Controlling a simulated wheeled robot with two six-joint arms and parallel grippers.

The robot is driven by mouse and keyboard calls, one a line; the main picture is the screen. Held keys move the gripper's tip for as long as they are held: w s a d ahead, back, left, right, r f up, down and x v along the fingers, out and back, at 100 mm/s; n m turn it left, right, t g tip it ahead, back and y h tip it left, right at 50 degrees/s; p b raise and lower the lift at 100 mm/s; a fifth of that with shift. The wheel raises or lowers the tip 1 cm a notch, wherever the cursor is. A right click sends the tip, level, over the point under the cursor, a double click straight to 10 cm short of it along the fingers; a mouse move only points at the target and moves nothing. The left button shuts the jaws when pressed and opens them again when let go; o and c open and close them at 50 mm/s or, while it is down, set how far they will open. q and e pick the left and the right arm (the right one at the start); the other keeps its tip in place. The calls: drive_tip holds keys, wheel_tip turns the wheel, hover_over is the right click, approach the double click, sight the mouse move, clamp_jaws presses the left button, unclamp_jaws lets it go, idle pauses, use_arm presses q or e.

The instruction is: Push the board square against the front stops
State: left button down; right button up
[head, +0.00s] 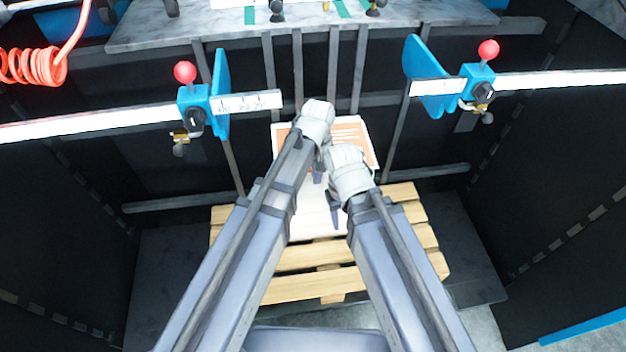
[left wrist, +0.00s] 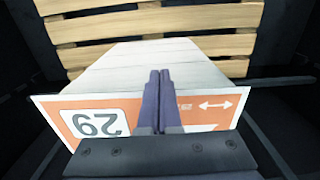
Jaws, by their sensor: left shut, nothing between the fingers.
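A pale board or stack (head: 315,222) lies on the wooden pallet, with an orange and white printed panel (head: 350,132) at its far end. I cannot identify the front stops with certainty.
The slatted pallet (head: 300,285) lies below. Blue guide plates (head: 221,93) and (head: 428,78) with red knobs and white scale bars stand left and right. Dark upright bars (head: 333,70) and a grey table edge (head: 330,32) are beyond. An orange coiled hose (head: 35,66) hangs at left.

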drive_tip(key=shift+s+d, duration=0.1)
use_arm(q)
drive_tip(key=shift+w+a, duration=0.2)
drive_tip(key=shift+w, duration=1)
drive_tip(key=shift+s, duration=0.25)
